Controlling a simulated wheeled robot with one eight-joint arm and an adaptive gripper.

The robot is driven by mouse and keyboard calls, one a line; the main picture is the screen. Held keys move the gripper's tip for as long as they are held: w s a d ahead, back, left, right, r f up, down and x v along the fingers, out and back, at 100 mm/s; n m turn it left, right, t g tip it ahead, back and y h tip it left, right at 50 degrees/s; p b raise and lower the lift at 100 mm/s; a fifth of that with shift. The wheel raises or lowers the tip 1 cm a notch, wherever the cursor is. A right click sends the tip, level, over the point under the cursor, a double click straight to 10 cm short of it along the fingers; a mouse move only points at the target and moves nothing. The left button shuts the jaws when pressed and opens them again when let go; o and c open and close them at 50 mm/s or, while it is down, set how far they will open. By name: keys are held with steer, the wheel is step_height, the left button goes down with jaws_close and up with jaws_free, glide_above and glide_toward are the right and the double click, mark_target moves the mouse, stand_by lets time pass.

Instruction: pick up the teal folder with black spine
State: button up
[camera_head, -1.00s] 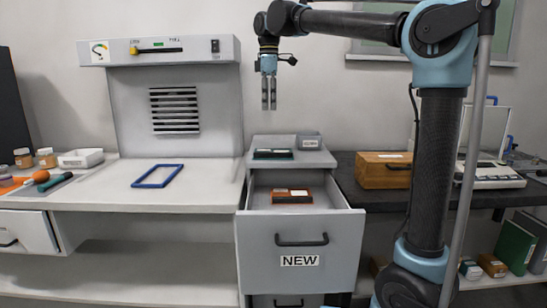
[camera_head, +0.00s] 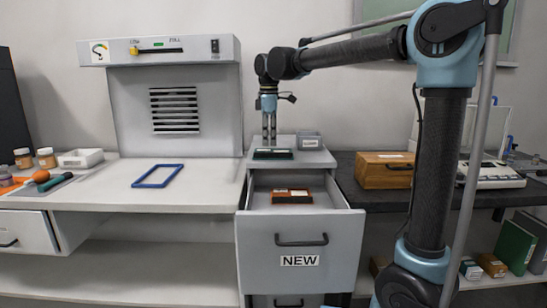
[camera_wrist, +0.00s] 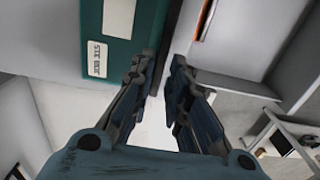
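The teal folder with black spine (camera_head: 273,154) lies flat on top of the grey drawer cabinet. In the wrist view its teal cover (camera_wrist: 117,50) with pale labels fills the upper left, and the black spine (camera_wrist: 163,50) runs just beyond the fingertips, in line with the gap between them. My gripper (camera_head: 269,142) points down at the back edge of the folder, very close to it; contact cannot be told. In the wrist view my gripper (camera_wrist: 163,65) shows two fingers apart with nothing held.
A grey bin (camera_head: 309,141) stands right of the folder. Below, the open drawer (camera_head: 340,200) labelled NEW holds an orange-brown item (camera_head: 291,196). A wooden box (camera_head: 384,170) stands on the dark table at right. A blue frame (camera_head: 158,176) lies on the left bench.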

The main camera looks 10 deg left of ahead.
mark_target(259, 154)
steer(key=shift+f, duration=2.2)
jaws_close()
steer(key=shift+r, duration=0.1)
